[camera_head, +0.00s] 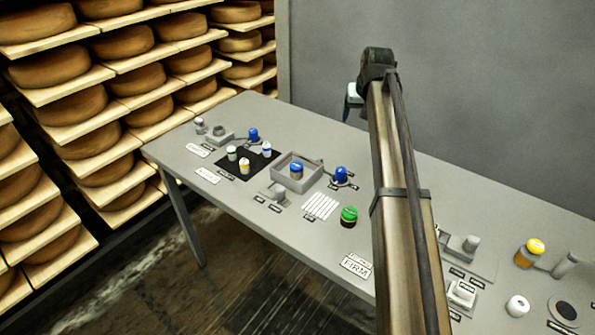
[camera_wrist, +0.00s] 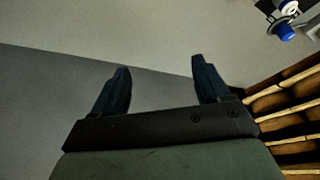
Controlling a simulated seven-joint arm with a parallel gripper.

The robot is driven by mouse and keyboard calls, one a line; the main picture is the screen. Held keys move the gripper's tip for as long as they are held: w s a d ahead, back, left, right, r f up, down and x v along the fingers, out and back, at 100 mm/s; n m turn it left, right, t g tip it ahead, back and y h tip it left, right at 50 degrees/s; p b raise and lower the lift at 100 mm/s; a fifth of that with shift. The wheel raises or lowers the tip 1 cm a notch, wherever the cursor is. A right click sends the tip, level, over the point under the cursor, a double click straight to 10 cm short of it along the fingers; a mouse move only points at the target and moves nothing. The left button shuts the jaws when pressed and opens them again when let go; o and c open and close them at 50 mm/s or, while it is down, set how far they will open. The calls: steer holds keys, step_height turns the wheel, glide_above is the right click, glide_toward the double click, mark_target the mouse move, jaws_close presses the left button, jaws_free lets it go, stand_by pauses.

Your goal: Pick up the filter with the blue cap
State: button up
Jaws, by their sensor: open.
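Several blue-topped things stand on the table. A small white cylinder with a blue cap (camera_head: 267,149) stands on the black mat (camera_head: 235,168), with two similar ones capped pale green (camera_head: 231,153) and yellow (camera_head: 244,166). A larger blue-capped jar (camera_head: 296,171) is in the grey tray (camera_head: 281,164). Other blue-topped pieces stand behind the mat (camera_head: 253,134) and right of the tray (camera_head: 341,174). I cannot read which is the filter. My gripper (camera_wrist: 161,64) is open and empty, away from them. A blue-topped piece (camera_wrist: 285,31) shows at the wrist view's upper right.
Cheese shelves (camera_head: 110,95) stand left of the table (camera_head: 250,203). A green-capped jar (camera_head: 349,215), white strips (camera_head: 320,206) and labels lie on the near part. My arm hides part of the table's middle.

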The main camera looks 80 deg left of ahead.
mark_target(297, 165)
steer(key=s+d+f+h, duration=0.1)
steer(key=s+f+h, duration=0.1)
steer(key=s, duration=0.7)
steer(key=s+d+f+h, duration=0.1)
steer(key=s+d+f, duration=0.1)
steer(key=s, duration=0.8)
steer(key=f, duration=0.4)
steer(key=a+f, duration=0.1)
steer(key=f, duration=0.4)
steer(key=a+f, duration=0.1)
steer(key=f, duration=0.3)
steer(key=shift+w+a+f, duration=0.1)
steer(key=shift+w+f, duration=0.05)
steer(key=shift+w, duration=0.2)
steer(key=shift+c, duration=0.4)
steer(key=c, duration=1.1)
steer(key=shift+c, duration=0.2)
